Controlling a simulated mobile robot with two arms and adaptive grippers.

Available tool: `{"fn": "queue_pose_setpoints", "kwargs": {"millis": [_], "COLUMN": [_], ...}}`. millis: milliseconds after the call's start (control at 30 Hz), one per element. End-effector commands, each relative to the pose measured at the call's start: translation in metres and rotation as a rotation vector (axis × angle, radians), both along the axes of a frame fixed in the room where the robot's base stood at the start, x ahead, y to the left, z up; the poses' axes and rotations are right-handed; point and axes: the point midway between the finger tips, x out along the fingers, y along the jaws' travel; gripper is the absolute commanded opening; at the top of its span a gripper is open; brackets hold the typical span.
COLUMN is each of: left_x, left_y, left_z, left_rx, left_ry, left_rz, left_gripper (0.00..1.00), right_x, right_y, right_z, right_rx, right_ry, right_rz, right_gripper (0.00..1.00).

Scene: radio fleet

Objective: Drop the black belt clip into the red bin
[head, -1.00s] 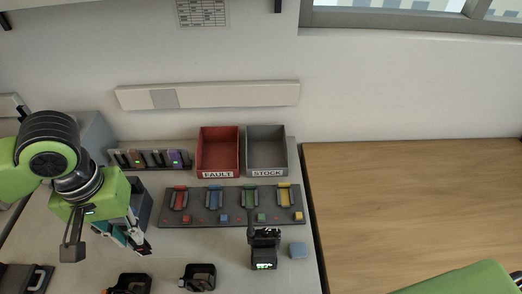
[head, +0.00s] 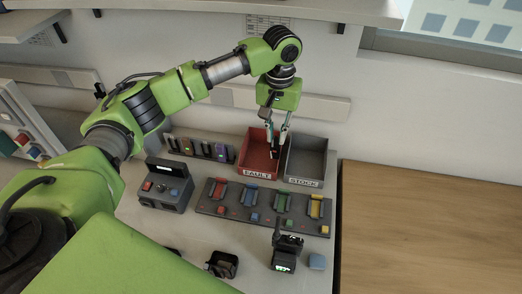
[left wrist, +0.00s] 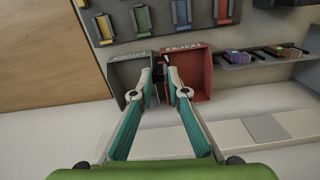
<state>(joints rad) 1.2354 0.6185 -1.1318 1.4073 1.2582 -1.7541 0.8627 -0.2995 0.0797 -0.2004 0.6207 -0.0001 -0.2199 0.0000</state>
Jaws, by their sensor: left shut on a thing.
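The red bin (head: 252,148), labelled FAULT, stands at the back of the bench, left of the grey STOCK bin. It also shows in the left wrist view (left wrist: 200,77). My left gripper (head: 277,147) points down over the red bin's right side, near the wall beside the grey bin. It is shut on a small dark thing, which looks like the black belt clip (head: 274,154). In the left wrist view the clip (left wrist: 164,66) is mostly hidden by the fingertips (left wrist: 160,76). I cannot tell its exact height above the bin. My right gripper is out of view.
The grey bin (head: 306,160) adjoins the red one. In front lies a dark charging strip (head: 262,207) with coloured cradles. The wooden surface (head: 430,230) is clear.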

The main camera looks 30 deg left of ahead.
Motion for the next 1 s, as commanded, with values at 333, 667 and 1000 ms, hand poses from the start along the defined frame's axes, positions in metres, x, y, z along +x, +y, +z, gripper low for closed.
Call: {"fn": "queue_pose_setpoints", "kwargs": {"millis": [333,667,1000], "left_x": [0.064,0.074,0.074], "left_y": [0.058,0.097,0.099], "left_z": [-0.015,-0.041,-0.067], "left_rx": [-0.001,0.000,-0.001], "left_ry": [0.005,0.002,0.000], "left_rz": [0.083,0.109,0.109], "left_gripper": [0.00,0.00,0.00], "right_x": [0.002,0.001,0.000], "right_y": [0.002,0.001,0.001], "right_z": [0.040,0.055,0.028], "right_rx": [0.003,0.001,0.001], "right_ry": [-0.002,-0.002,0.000], "right_rz": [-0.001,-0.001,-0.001], "right_gripper": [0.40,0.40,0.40]}}
